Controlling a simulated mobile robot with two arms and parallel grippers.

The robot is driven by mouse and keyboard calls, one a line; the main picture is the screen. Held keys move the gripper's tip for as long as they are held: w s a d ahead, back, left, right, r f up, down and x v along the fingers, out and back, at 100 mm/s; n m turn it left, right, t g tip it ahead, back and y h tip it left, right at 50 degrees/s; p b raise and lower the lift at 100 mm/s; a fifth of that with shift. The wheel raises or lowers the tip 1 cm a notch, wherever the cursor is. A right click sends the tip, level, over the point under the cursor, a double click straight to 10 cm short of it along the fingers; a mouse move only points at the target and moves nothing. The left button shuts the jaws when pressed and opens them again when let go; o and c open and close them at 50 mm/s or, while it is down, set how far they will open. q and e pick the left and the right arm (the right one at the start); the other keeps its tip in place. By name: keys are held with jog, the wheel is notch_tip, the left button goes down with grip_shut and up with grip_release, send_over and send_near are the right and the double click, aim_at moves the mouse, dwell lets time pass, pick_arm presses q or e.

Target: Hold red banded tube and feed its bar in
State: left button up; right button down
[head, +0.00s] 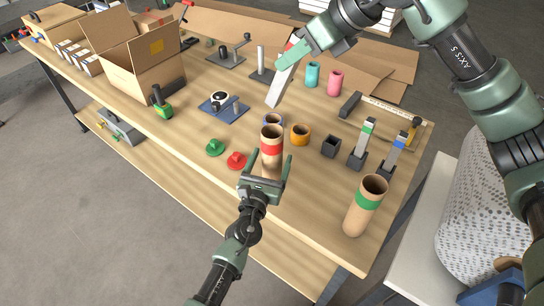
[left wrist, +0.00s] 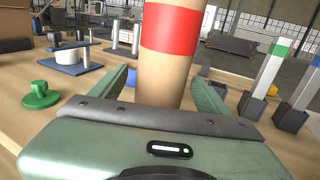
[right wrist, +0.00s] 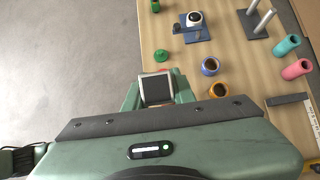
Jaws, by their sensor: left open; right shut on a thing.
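The red banded tube (head: 272,160) is a tan cardboard tube with a red band and an open top, upright near the table's front edge. My left gripper (head: 268,168) is open, with a finger on either side of the tube; the left wrist view shows the tube (left wrist: 162,80) between the open fingers. My right gripper (head: 296,52) is shut on a pale grey bar (head: 282,86) with red near its upper end. The bar hangs tilted in the air, its lower end above and behind the tube. The right wrist view shows the bar nearly end-on (right wrist: 157,88).
A red cap (head: 236,160) and green cap (head: 214,147) lie left of the tube. A blue ring (head: 272,119), orange ring (head: 300,134) and empty dark holder (head: 331,146) stand behind. Two bars stand in holders at right. A green banded tube (head: 366,204) stands at the right edge.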

pick_arm(q)
jog(key=shift+w+d, duration=0.2)
jog(key=shift+w, duration=0.4)
jog(key=c, duration=1.6)
jog(key=shift+a, duration=0.1)
jog(key=shift+c, duration=0.2)
pick_arm(e)
jog(key=w+a+f+h, duration=0.1)
jog(key=a+f+g+h, duration=0.1)
jog(key=w+a+f+g, duration=0.1)
jog(key=shift+w+a+f+h, duration=0.3)
jog(key=shift+a+h, duration=0.1)
jog(key=shift+w+a+f, duration=0.1)
jog(key=shift+a+f, duration=0.05)
jog(key=shift+f, duration=0.1)
